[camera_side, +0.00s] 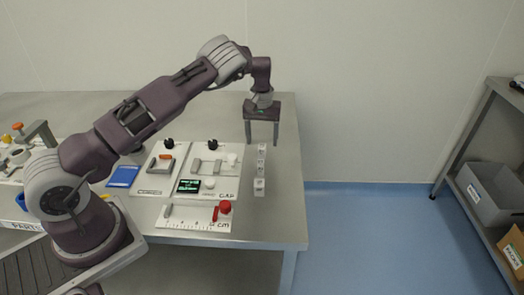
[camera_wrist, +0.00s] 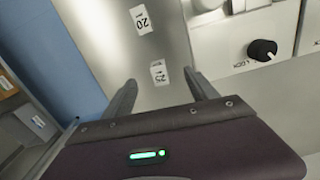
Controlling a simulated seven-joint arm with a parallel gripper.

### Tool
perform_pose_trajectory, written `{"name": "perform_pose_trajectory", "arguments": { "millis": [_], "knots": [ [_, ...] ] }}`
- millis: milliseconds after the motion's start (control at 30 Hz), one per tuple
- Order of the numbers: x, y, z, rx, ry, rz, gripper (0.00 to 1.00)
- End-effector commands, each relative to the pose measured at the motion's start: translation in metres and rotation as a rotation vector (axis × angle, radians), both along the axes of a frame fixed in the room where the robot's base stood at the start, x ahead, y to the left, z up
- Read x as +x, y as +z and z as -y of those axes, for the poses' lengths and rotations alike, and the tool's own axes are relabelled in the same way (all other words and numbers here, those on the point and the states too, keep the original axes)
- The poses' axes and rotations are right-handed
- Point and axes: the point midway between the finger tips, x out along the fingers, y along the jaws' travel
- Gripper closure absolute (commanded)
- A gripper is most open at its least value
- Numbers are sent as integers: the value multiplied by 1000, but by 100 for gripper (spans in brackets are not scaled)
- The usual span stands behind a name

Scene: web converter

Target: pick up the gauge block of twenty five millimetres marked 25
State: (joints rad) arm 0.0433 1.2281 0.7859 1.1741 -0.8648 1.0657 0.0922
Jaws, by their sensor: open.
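The gauge block marked 25 (camera_wrist: 159,72) is a small pale block on the steel table. A second pale block, marked 20 (camera_wrist: 141,20), lies farther up the wrist view, clear of the fingers. My gripper (camera_wrist: 160,80) is open and empty, with one finger to each side of the 25 block in that view. In the side view my gripper (camera_side: 262,141) points down near the table's back right, by the rearmost of three small blocks (camera_side: 262,147). Their numbers are not readable there.
Left of the blocks stand white panels with black knobs (camera_side: 213,145), a small display (camera_side: 189,186) and a ruler plate with a red knob (camera_side: 225,207). The table's right edge (camera_side: 300,190) is close. A grey bin (camera_side: 490,193) sits on a shelf at far right.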

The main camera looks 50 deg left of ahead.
Motion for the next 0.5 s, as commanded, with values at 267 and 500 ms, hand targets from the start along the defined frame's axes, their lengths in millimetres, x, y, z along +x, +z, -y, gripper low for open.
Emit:
{"name": "perform_pose_trajectory", "arguments": {
  "millis": [267, 500],
  "knots": [
    [0, -20, 0, -1, 1, 1, 33],
    [0, -20, 0, -1, 1, 1, 33]
  ]
}}
